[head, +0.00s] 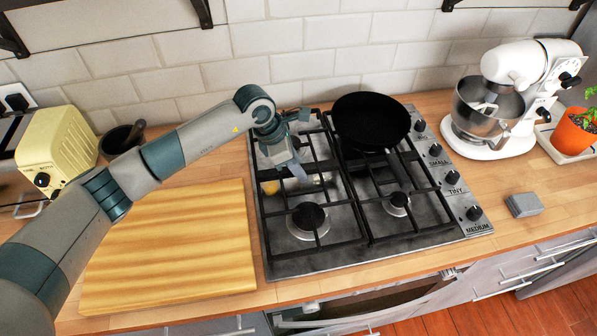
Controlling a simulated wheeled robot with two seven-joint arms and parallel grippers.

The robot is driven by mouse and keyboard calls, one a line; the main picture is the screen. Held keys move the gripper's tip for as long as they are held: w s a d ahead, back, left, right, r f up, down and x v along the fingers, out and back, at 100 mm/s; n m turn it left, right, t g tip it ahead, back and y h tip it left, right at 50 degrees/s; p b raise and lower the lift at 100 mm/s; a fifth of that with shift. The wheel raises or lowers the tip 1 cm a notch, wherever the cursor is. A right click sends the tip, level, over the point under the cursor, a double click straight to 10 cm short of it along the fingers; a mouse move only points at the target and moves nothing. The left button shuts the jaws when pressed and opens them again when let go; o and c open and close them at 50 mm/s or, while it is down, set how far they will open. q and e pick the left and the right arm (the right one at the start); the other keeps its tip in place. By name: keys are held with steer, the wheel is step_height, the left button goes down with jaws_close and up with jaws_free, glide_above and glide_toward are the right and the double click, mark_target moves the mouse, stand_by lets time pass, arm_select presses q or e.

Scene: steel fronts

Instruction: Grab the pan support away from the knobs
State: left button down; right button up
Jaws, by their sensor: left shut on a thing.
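The gas hob (440,232) has two black pan supports side by side and a column of knobs (452,178) along its right edge. The left pan support (348,196), farther from the knobs, lies over the left burners, and it looks seated on the hob. My left gripper (297,174) reaches down onto its rear left part and is shut on it; the wrist hides the exact contact. The right pan support (408,183) is nearer the knobs. A black frying pan (371,120) rests on its rear part.
A wooden board (175,250) lies left of the hob, under my left arm. A white mixer (520,70) and a grey block (524,205) are at right. The tiled wall (320,65) is close behind.

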arm_select(q)
step_height(320, 180, up, 7)
steer(key=b, duration=0.3)
steer(key=shift+r, duration=0.9)
steer(key=shift+s+f, duration=0.1)
